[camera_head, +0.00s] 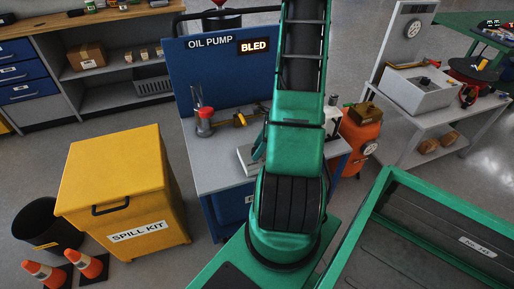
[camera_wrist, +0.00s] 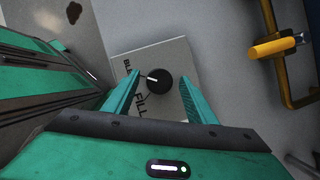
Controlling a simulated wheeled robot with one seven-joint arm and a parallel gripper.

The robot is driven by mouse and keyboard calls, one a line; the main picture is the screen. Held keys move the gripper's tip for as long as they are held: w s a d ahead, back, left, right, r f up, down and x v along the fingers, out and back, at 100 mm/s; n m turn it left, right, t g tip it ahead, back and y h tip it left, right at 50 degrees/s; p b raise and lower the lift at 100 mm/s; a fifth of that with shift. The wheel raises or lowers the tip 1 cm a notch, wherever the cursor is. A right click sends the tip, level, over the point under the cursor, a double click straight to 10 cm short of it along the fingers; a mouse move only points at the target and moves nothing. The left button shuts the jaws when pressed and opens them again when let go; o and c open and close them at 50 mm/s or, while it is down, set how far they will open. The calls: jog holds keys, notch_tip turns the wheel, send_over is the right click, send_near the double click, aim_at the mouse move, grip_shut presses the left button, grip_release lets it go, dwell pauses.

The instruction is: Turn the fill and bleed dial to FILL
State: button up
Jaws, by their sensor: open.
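The fill and bleed dial (camera_wrist: 160,84) is a round black knob with a white pointer mark, on a pale plate (camera_wrist: 180,52) in the wrist view. The pointer aims left, toward the partly hidden BLEED label (camera_wrist: 127,67). The FILL label (camera_wrist: 140,104) is lower left of the knob. My gripper (camera_wrist: 160,73) is open, with one teal finger on each side of the knob; I cannot tell whether either touches it. In the head view my arm covers the gripper and dial; part of the pale box (camera_head: 246,158) shows beside it.
A yellow-handled lever (camera_wrist: 272,48) on a pipe is at the upper right of the wrist view. A yellow spill kit (camera_head: 120,185) is left of the bench, an orange tank (camera_head: 361,135) right.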

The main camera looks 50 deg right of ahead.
jog(key=c, duration=1)
jog(key=shift+n, duration=0.3)
jog(key=n+y, duration=0.1)
jog(key=n, duration=0.1)
jog(key=shift+w+d+n+g, duration=0.1)
jog(key=shift+d+n+g, duration=0.05)
jog(key=shift+n+g, duration=0.2)
jog(key=n, duration=0.2)
jog(key=n+g, duration=0.1)
jog(key=n, duration=0.1)
jog(key=shift+w+g+y, duration=0.15)
jog(key=shift+g+y, duration=0.1)
jog(key=shift+y, duration=0.15)
jog(key=n+g, duration=0.1)
jog(key=n, duration=0.2)
jog(key=n+g, duration=0.1)
jog(key=n, duration=0.2)
jog(key=shift+w+d+n, duration=0.1)
jog(key=shift+w+n, duration=0.1)
jog(key=shift+n, duration=0.05)
